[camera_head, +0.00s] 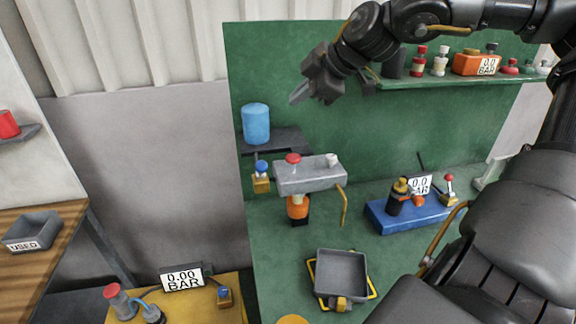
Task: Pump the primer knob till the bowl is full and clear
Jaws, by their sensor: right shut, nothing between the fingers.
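A grey filter head (312,178) stands out from the green panel at the middle. A red knob (293,158), which looks like the primer knob, sits on its top left, and a small white cap (332,160) on its top right. Below the head hangs a bowl (297,208) with orange in it and a dark lower end; how full or clear it is I cannot tell. My right gripper (298,96) is shut and empty, above the knob and apart from it, in front of the panel. My left gripper is not in view.
A blue canister (256,124) stands on a dark shelf. A blue-topped yellow valve (261,177) is left of the head, and a yellow hose (343,204) hangs at its right. A grey tray (341,274) lies below. A blue block (410,214) with fittings is at right.

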